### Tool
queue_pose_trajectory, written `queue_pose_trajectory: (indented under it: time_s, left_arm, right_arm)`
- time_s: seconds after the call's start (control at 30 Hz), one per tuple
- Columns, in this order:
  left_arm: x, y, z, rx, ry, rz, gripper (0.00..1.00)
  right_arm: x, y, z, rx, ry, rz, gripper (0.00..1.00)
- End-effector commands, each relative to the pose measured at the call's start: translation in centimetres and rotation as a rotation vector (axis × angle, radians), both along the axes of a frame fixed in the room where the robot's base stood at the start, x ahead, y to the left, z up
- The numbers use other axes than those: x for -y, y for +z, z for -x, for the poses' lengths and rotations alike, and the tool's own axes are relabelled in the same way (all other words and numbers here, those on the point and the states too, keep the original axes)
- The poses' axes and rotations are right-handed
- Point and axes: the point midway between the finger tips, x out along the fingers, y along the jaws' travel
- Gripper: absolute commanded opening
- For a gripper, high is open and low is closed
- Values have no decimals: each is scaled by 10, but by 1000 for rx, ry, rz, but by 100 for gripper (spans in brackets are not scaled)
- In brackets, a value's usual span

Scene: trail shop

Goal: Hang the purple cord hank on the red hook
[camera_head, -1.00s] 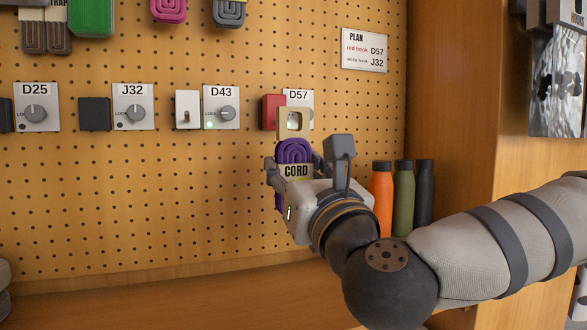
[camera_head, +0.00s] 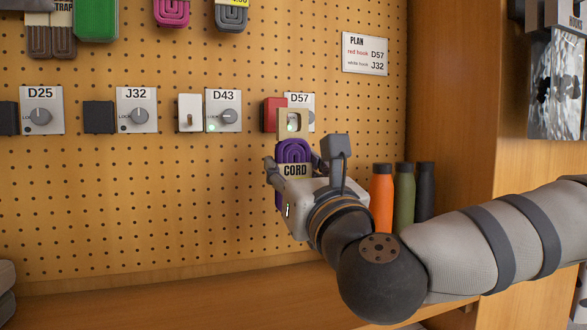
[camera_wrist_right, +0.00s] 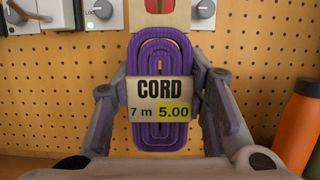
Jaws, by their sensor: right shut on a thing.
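The purple cord hank (camera_head: 292,151) hangs upright below a tan card with a hole (camera_head: 304,117), with a CORD label around it. My right gripper (camera_head: 294,174) is shut on the hank; its fingers clasp both sides in the right wrist view (camera_wrist_right: 160,102). The red hook's square block (camera_head: 270,114) is on the pegboard beside the D57 plate (camera_head: 302,99). The card overlaps its right edge in the head view; in the right wrist view, red (camera_wrist_right: 158,6) shows through the card's hole. Contact between card and hook cannot be told. My left gripper is out of view.
A white hook block (camera_head: 189,113) and dark ones stand left along the row, each beside a dial plate. Orange (camera_head: 381,197), green and black bottles stand right of my gripper on the shelf. A PLAN sign (camera_head: 365,54) hangs above. The pegboard below the row is clear.

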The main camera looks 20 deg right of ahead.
Motion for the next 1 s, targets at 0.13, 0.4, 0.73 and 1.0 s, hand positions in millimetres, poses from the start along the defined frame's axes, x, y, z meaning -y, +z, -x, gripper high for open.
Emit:
queue_pose_trajectory:
  time_s: [0.13,0.4,0.73,1.0]
  left_arm:
    - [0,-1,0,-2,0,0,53]
    - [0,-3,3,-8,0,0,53]
    - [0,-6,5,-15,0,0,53]
    - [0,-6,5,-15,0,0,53]
  right_arm:
    - [0,0,-3,0,0,0,16]
    - [-1,-1,-17,-2,0,1,16]
    - [-1,0,-33,0,-1,0,16]
    - [-1,1,-34,0,0,0,16]
